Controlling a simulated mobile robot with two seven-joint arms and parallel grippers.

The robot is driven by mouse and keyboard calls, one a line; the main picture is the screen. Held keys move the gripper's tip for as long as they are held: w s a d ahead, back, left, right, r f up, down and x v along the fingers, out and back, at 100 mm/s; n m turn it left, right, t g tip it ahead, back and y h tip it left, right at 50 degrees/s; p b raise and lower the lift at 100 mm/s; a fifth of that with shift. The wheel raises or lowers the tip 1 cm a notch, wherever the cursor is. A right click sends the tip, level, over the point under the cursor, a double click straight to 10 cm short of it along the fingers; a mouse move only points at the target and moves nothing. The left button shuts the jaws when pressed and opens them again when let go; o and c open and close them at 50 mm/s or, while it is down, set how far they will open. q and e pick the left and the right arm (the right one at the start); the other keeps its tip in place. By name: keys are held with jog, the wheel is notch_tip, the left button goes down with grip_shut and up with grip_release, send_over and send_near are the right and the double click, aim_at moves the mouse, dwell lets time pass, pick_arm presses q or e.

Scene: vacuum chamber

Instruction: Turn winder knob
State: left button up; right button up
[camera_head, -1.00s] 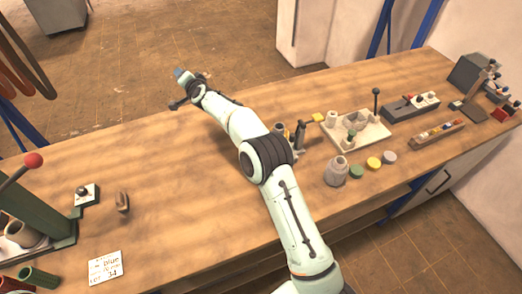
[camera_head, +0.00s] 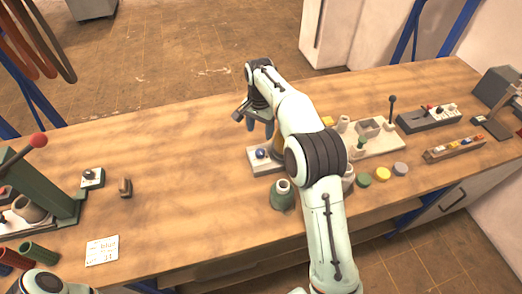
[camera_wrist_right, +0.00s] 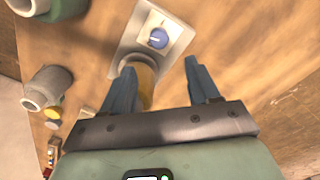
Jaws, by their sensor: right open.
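A pale plate with a round blue knob (camera_head: 261,153) lies on the bench near its middle. In the right wrist view the blue knob (camera_wrist_right: 158,38) has a light square around it, and a tan cylinder (camera_wrist_right: 146,78) stands on the same plate. My right gripper (camera_head: 260,128) is open above the plate, pointing down. In the right wrist view its blue fingers (camera_wrist_right: 160,68) are apart, with the knob beyond their tips and the left finger overlapping the cylinder. Whether that finger touches the cylinder I cannot tell. My left gripper is not in view.
A green pot (camera_head: 283,195) stands just in front of the plate. To the right are a pale tray (camera_head: 378,143) with an upright lever, several coloured discs and a grey block (camera_head: 428,119). A green lever press (camera_head: 40,190) stands left. The bench between is mostly clear.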

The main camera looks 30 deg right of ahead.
aim_at(260, 151)
notch_tip(260, 151, down, 11)
jog(key=shift+s+f+b, duration=0.1)
jog(key=shift+b, duration=0.65)
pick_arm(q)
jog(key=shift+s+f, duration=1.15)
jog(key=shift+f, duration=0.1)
pick_arm(e)
jog(key=c, duration=1)
